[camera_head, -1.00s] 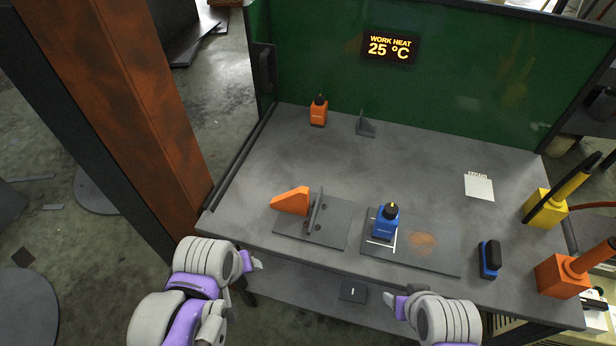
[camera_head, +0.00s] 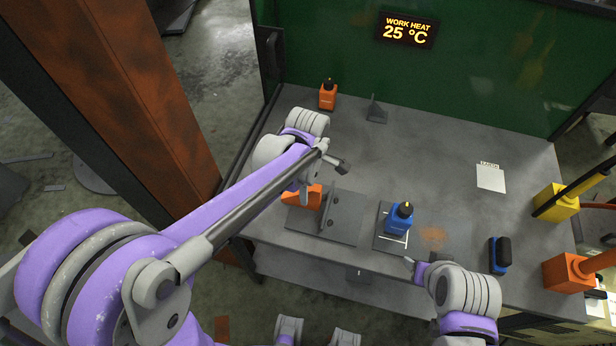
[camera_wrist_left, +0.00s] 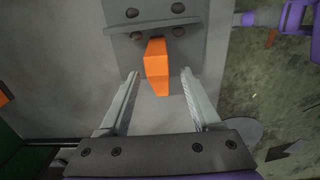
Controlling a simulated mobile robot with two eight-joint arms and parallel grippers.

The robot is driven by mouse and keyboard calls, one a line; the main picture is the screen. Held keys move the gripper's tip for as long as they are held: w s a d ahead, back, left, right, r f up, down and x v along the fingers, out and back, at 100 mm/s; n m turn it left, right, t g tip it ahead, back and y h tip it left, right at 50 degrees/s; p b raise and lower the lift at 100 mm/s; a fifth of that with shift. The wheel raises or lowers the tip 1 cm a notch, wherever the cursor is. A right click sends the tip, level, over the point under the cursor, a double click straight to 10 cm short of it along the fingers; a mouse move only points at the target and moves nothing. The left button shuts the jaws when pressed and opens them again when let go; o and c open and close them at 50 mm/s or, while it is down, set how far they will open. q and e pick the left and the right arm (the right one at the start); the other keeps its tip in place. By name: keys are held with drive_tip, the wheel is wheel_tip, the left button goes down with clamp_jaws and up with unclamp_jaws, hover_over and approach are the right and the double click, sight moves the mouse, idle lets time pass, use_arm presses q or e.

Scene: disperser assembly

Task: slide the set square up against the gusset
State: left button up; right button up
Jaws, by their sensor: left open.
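The orange set square (camera_head: 315,196) lies on a grey base plate (camera_head: 348,232) at the table's left front; my left arm partly hides it. The gusset (camera_head: 327,213) is the thin grey upright plate just right of it. In the left wrist view the set square (camera_wrist_left: 157,68) points at the gusset (camera_wrist_left: 155,24); I cannot tell whether they touch. My left gripper (camera_wrist_left: 160,78) is open, its fingers on either side of the set square's near part, apparently not touching it. My right gripper (camera_head: 412,264) is at the table's front edge, its jaws unclear.
A black-and-blue block (camera_head: 499,254) lies farther right. The table's middle (camera_head: 430,150) is clear.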

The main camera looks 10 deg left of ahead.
use_arm(q)
wheel_tip(320, 180, down, 6)
drive_tip(key=shift+f, duration=0.1)
idle(0.4)
clamp_jaws()
idle(1.2)
